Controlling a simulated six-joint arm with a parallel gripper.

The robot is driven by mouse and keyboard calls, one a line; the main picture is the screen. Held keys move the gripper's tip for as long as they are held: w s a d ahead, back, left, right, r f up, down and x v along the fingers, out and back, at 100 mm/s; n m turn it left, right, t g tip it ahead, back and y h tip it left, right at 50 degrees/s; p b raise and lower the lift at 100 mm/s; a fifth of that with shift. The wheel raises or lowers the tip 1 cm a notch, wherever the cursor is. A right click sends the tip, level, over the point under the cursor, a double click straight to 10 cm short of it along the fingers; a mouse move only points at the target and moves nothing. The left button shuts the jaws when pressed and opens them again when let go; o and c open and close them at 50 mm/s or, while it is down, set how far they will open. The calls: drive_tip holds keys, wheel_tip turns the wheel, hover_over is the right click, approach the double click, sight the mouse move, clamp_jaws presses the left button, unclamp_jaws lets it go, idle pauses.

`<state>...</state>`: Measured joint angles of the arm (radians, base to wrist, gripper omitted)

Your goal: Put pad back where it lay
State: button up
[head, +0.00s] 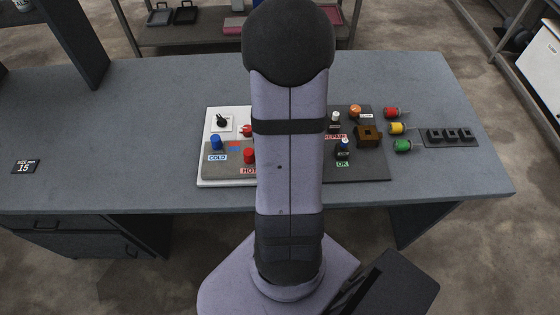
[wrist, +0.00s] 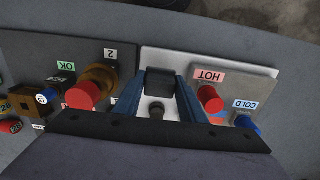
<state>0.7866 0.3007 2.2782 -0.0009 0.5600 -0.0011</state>
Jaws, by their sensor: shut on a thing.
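My gripper (wrist: 160,88) shows in the wrist view with two blue fingers. It is shut on a small dark block, which I take to be the pad (wrist: 160,80), held between the fingertips over the white panel (wrist: 190,60). In the head view my arm hides the gripper and the pad. I cannot tell whether the pad touches the panel.
The white panel (head: 203,170) has a black switch (head: 222,121), a blue COLD knob (head: 215,142) and a red HOT knob (head: 249,156). A dark panel (head: 375,172) with a brown block (head: 369,135) lies right. Beyond are coloured knobs (head: 397,128) and a black-topped strip (head: 450,136). The table's left is mostly clear.

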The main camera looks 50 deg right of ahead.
drive_tip(key=shift+f, duration=1.5)
drive_tip(key=shift+f, duration=0.1)
drive_tip(key=o, duration=1)
drive_tip(key=shift+o, duration=0.2)
wheel_tip(320, 180, up, 12)
drive_tip(key=shift+r+b, duration=0.15)
drive_tip(key=shift+b, duration=0.3)
drive_tip(key=a+f+n, duration=0.2)
drive_tip(key=a+n, duration=0.2)
drive_tip(key=a, duration=0.7)
drive_tip(key=a+f+n, duration=0.2)
drive_tip(key=a+n, duration=0.3)
drive_tip(key=a, duration=0.6)
drive_tip(key=shift+a, duration=0.1)
